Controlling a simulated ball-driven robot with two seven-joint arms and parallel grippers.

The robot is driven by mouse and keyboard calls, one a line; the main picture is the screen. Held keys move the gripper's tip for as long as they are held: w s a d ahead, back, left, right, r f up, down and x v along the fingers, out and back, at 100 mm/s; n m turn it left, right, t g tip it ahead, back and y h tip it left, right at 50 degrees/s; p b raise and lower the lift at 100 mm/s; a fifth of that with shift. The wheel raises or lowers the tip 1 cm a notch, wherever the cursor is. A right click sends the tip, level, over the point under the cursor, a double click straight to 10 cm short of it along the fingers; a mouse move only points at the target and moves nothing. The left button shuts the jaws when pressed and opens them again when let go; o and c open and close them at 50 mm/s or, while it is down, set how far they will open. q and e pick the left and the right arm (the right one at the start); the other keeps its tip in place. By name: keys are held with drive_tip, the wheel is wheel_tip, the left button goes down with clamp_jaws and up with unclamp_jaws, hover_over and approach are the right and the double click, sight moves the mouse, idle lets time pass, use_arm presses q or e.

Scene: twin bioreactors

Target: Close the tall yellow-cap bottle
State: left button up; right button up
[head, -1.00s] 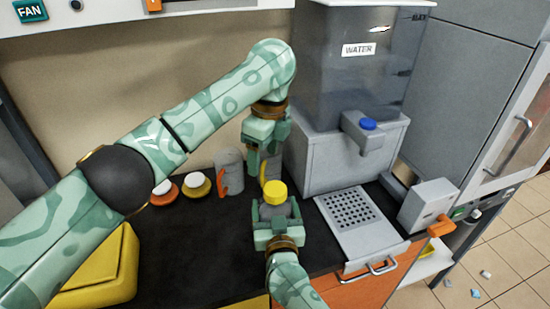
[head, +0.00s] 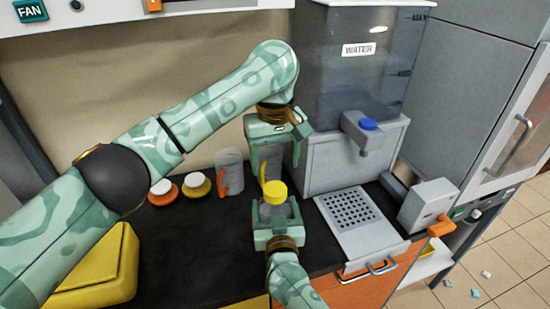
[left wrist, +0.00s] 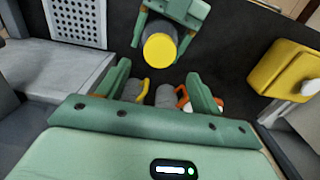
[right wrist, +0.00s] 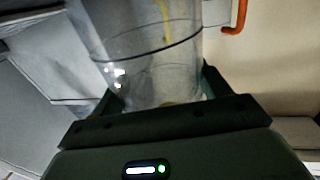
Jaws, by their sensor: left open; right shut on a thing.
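The tall yellow-cap bottle is upright in my right gripper (head: 274,213), which is shut on it. Its yellow cap (head: 275,190) sits at the top; I cannot tell how tightly. The cap also shows as a round disc in the left wrist view (left wrist: 159,50), beyond and above my left fingertips. The bottle's clear body (right wrist: 155,65) fills the right wrist view; in the head view the gripper mostly hides it. My left gripper (head: 274,166) is open and empty, pointing down behind the cap, apart from it.
A grey mug with an orange handle (head: 230,170) stands behind; another with a yellow handle shows in the left wrist view (left wrist: 134,91). Right are the water dispenser (head: 350,155) and a drain tray (head: 365,232). A yellow box (head: 95,275) is front left.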

sight(275, 189)
use_arm(q)
drive_tip(key=shift+f, duration=0.1)
drive_tip(key=shift+f, duration=3.95)
